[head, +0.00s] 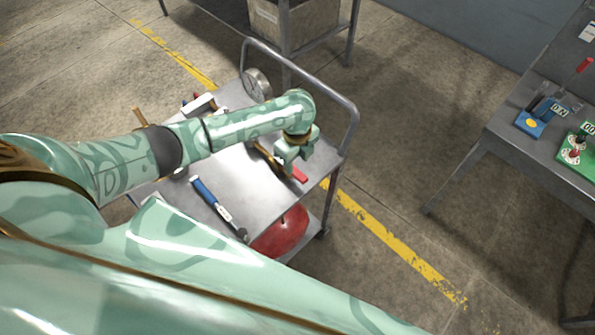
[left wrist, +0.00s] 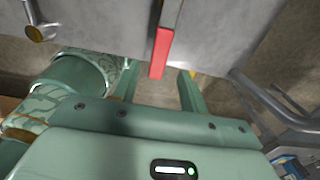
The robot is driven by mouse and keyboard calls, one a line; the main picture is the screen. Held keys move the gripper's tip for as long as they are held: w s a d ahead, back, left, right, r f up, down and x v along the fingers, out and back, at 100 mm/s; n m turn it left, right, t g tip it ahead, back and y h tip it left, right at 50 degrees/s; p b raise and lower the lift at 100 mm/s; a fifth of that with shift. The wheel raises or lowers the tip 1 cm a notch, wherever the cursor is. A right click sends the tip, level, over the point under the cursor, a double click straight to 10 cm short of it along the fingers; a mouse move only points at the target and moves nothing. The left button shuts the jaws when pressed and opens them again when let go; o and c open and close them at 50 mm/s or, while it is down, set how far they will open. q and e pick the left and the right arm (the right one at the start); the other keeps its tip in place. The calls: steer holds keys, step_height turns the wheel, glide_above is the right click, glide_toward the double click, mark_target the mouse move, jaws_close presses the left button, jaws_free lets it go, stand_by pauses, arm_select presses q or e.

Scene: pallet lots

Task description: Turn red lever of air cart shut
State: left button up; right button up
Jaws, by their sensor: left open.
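The air cart (head: 262,200) is a grey metal trolley with a tube handle. The fingers are apart, with a gap on both sides of the lever. In the head view the gripper and forearm hide part of the stem and the cart top. My right gripper is not in view.
A blue-handled tool (head: 213,200) lies on the cart top, and a round gauge (head: 257,84) stands at the back. A red tank (head: 283,234) sits below. A table (head: 530,150) with blue and green devices stands at the right. The floor between is clear.

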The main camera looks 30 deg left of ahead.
mark_target(296, 172)
arm_select(q)
step_height(296, 172, down, 5)
steer(key=shift+r+b, duration=0.2)
steer(key=shift+b, duration=0.45)
jaws_close()
steer(key=shift+s+a, duration=0.1)
